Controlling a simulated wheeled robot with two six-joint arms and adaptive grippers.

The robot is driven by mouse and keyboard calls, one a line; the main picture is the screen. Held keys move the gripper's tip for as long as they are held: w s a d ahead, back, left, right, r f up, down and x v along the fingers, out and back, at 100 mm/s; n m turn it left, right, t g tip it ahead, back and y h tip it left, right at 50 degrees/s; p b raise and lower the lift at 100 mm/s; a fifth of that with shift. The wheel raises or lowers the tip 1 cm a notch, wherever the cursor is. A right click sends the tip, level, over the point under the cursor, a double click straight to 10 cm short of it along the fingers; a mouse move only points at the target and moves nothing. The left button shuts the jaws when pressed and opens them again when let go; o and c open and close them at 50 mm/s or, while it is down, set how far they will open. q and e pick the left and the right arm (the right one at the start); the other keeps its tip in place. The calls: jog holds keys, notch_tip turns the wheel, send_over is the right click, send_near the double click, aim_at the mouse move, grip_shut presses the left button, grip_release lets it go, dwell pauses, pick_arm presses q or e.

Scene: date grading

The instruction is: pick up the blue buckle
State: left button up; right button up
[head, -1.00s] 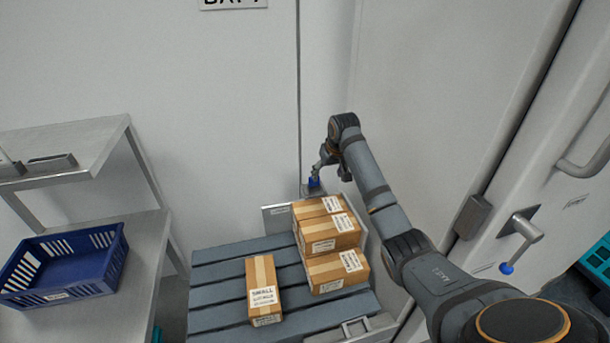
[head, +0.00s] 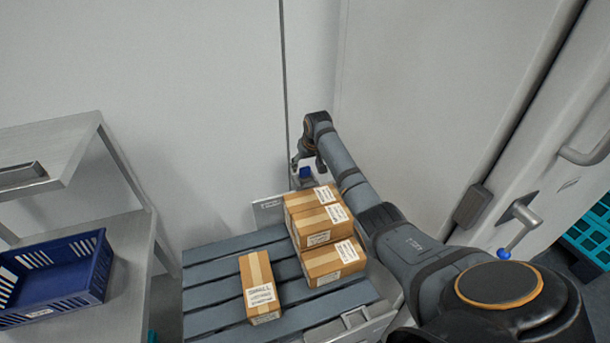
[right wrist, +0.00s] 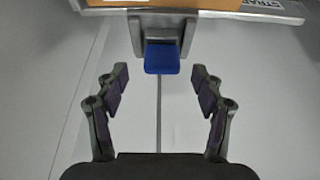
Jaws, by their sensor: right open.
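The blue buckle (right wrist: 162,59) sits in a grey metal bracket (right wrist: 187,38) at the upper middle of the right wrist view. In the head view the buckle (head: 306,173) shows small, behind the stacked boxes near the wall. My right gripper (right wrist: 160,82) is open and empty, its fingers spread to either side below the buckle in the wrist view. No finger touches the buckle there. In the head view the right gripper (head: 308,163) is at the buckle, partly hidden by its own wrist. My left gripper is not in view.
Brown cardboard boxes (head: 318,222) are stacked on a grey slatted platform (head: 215,292) in front of the buckle. A metal shelf (head: 130,240) with a blue crate (head: 98,278) stands at the left. A door lever (head: 522,215) is at the right. Walls close off the back.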

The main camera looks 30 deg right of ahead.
aim_at(305, 168)
jog(key=x, duration=0.3)
jog(key=shift+a, duration=0.2)
jog(key=shift+w+f, duration=0.15)
jog(key=shift+f, duration=0.05)
jog(key=shift+r, duration=0.1)
jog(key=shift+c, duration=0.8)
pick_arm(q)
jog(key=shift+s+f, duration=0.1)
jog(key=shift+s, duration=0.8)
pick_arm(e)
jog(key=c, duration=1.2)
jog(key=shift+o, duration=0.2)
jog(key=shift+d, duration=0.1)
